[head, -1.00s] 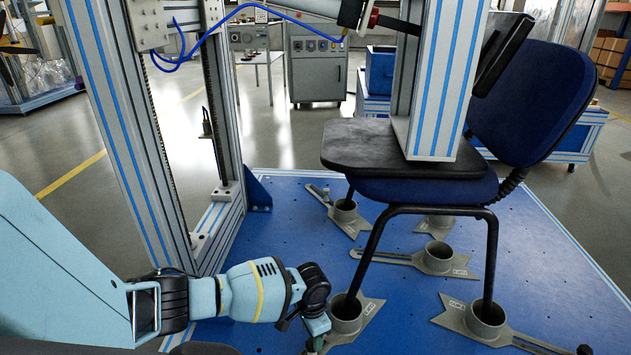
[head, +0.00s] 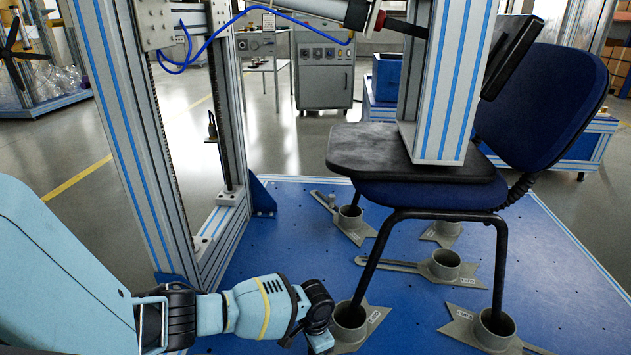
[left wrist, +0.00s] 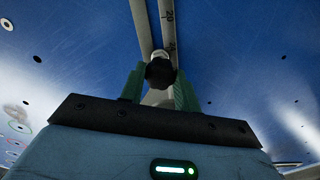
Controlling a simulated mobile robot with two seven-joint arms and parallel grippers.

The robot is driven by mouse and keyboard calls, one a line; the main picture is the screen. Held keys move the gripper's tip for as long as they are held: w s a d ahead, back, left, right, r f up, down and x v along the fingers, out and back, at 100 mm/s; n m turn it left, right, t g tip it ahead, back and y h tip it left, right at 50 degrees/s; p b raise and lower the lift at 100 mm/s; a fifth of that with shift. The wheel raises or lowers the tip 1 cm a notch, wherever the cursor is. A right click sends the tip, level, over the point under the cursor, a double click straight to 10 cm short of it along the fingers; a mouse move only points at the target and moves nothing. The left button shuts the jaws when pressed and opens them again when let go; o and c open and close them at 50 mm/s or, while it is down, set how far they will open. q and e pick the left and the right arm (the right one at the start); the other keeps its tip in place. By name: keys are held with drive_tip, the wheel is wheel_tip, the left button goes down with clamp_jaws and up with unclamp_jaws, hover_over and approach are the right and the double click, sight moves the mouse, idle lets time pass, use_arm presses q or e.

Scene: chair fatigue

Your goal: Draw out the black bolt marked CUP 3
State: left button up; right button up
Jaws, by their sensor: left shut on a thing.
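In the left wrist view, the green fingers of my left gripper (left wrist: 160,85) are shut on a black bolt (left wrist: 160,71). The bolt's round dark head shows between the fingertips, beside a pale slotted bar with scale numbers (left wrist: 168,20). No CUP 3 mark can be read on the bolt. In the head view, my left arm reaches in low from the left, and its wrist is next to the grey cup (head: 349,326) around the chair's near left leg. The gripper's fingers and the bolt are below the picture edge there. My right gripper is not in view.
A blue chair (head: 540,110) stands with its legs in grey cups on a blue plate (head: 300,225). A near right cup (head: 493,328) and a middle cup (head: 440,264) have flat slotted arms. An aluminium column (head: 125,130) rises left, close to my arm.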

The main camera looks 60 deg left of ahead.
use_arm(q)
drive_tip(key=shift+r+p, duration=0.4)
drive_tip(key=shift+p, duration=0.1)
drive_tip(key=shift+r+p, duration=0.25)
drive_tip(key=shift+p, duration=0.05)
drive_tip(key=shift+r+p, duration=1.6)
drive_tip(key=shift+r, duration=0.4)
drive_tip(key=shift+p, duration=0.3)
